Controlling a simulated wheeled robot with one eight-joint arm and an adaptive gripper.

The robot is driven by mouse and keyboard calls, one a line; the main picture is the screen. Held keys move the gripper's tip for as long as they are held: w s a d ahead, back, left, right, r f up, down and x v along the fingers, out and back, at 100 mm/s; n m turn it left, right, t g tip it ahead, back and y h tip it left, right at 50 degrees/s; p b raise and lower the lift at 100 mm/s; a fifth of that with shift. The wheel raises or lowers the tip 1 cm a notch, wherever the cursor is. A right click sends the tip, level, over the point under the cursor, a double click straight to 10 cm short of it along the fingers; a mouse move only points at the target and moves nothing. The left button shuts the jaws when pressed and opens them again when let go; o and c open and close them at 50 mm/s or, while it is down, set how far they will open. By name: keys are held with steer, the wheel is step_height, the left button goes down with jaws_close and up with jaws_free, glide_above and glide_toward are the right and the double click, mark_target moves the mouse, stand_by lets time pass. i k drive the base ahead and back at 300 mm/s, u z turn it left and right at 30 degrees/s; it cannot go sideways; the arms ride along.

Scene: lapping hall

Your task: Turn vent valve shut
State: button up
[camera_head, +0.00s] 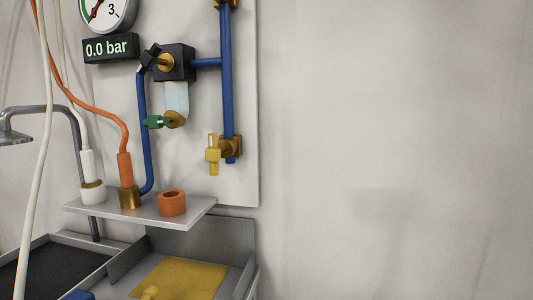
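A brass valve (231,147) sits near the lower end of the vertical blue pipe (227,90) on the wall panel. Its yellow handle (213,155) stands upright, in line with the pipe. A small green handle (155,122) sits beside a brass fitting (175,120) under the clear bowl (177,97) of a black regulator block (178,62). No label shows which of these is the vent valve. A display (109,48) reads 0.0 bar below a round gauge (107,12), which is cut off by the top edge. My gripper is not in view.
A grey shelf (150,209) below the valves holds an orange-hosed coupling (125,170), a white coupling (90,180) and an empty orange socket (172,203). Below are a yellow plate (190,275) and a dark tray (45,270). Hoses hang at left; bare wall (400,130) fills the right.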

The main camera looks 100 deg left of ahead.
mark_target(212, 152)
steer(key=i, duration=0.35)
steer(key=u, duration=4.25)
steer(key=i, duration=1)
steer(key=z, duration=0.05)
steer(key=k, duration=0.3)
steer(key=u, duration=0.05)
